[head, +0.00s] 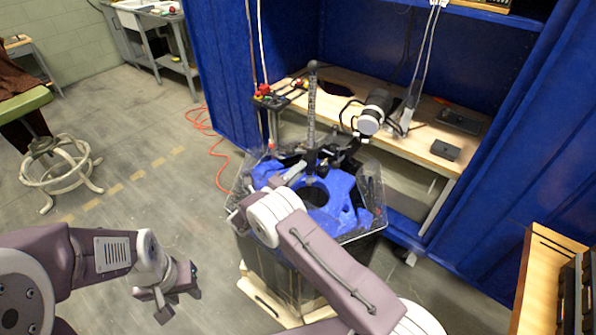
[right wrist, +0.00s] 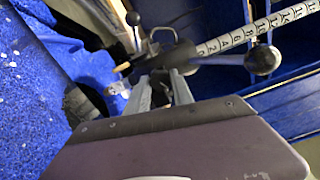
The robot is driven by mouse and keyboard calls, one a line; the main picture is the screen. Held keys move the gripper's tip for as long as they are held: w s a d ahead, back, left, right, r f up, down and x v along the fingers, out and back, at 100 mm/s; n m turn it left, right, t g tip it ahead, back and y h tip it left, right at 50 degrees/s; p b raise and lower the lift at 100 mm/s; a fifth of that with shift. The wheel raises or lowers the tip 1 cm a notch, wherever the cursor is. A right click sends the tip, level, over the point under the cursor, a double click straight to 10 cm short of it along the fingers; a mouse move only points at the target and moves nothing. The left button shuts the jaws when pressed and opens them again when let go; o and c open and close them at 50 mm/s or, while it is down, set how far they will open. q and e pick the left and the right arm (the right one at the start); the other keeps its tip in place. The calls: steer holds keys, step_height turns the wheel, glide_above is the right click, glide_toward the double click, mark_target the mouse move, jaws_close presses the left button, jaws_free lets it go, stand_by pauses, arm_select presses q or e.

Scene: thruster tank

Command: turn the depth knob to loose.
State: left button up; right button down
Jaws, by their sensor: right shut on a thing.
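A clear-walled tank (head: 372,205) with a blue interior stands in the middle of the head view. An upright rod with a printed scale (head: 310,118) rises from a dark clamp on it; the rod also shows in the right wrist view (right wrist: 272,22). My right gripper (head: 296,172) reaches over the tank to the foot of the rod. In the right wrist view its fingers (right wrist: 160,78) are shut on a small dark piece at the clamp, seemingly the depth knob, mostly hidden between them. My left gripper (head: 172,297) is open and empty, left of the tank above the floor.
A wooden bench (head: 410,135) with a black-and-white device (head: 373,112) stands behind the tank, between blue curtains (head: 225,75). A stool (head: 55,165) stands far left. An orange cable (head: 212,135) lies on the floor.

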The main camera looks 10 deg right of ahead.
steer(key=shift+n, duration=0.4)
steer(key=c, duration=1.1)
jaws_free()
steer(key=v, duration=0.9)
